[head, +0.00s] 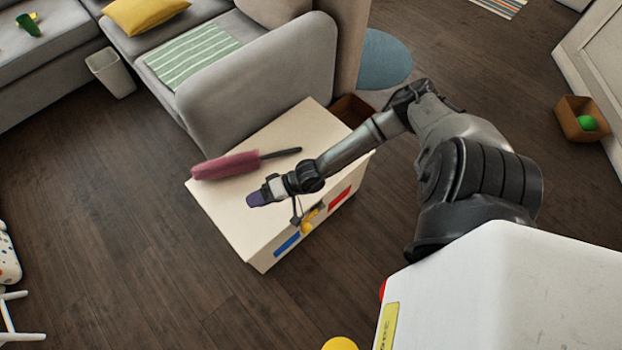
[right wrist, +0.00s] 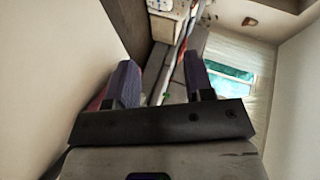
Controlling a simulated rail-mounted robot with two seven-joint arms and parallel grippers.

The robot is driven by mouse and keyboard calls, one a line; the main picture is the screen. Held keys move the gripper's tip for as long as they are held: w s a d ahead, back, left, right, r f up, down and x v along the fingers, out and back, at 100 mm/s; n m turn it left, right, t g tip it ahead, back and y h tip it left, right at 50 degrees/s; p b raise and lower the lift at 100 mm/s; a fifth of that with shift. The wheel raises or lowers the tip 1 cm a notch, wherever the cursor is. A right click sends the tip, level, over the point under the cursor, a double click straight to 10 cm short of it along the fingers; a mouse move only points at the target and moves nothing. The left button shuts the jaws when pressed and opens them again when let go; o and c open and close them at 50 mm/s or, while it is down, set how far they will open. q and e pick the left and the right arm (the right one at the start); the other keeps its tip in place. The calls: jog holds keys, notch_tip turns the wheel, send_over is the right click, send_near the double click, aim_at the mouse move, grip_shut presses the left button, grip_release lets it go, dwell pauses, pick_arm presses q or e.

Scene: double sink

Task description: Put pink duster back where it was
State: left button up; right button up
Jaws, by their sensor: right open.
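The pink duster (head: 226,166) lies on the cream top of a low cabinet (head: 228,212), beside the grey sofa's arm. Its dark handle points right, toward my right arm. My right gripper (head: 258,198) is over the near part of the cabinet top, in front of the duster and apart from it. In the right wrist view my right gripper (right wrist: 162,82) shows two purple-padded fingers spread apart with nothing held between them. A pinkish patch shows beside the left finger there; I cannot tell if it is the duster. My left gripper is not in view.
The grey sofa (head: 262,75) stands close behind the cabinet. A light bin (head: 112,75) is at the left. A brown box (head: 572,122) with a green ball (head: 587,123) is at the right. The wooden floor (head: 110,190) left of the cabinet is clear.

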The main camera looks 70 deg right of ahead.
jog(key=a+r+m+t+h, duration=0.3)
jog(key=r+m+t, duration=0.1)
jog(key=m, duration=0.9)
jog(key=a+r+m+t+h, duration=0.3)
jog(key=r+m, duration=0.1)
jog(key=m, duration=0.8)
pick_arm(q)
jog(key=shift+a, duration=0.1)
pick_arm(e)
jog(key=s+a+f+n+g+h, duration=0.1)
jog(key=s+n+g, duration=0.6)
jog(key=n, duration=1)
jog(key=s+a+f+n+g+h, duration=0.1)
jog(key=s+f+n+g, duration=0.2)
jog(key=s+n+g, duration=0.4)
jog(key=s+n, duration=0.4)
jog(key=n, duration=0.6)
jog(key=shift+s+a+f+g, duration=0.3)
jog(key=shift+s+a+g, duration=0.05)
jog(key=shift+g, duration=0.05)
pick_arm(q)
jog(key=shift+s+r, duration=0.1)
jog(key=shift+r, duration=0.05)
pick_arm(e)
jog(key=shift+r, duration=0.15)
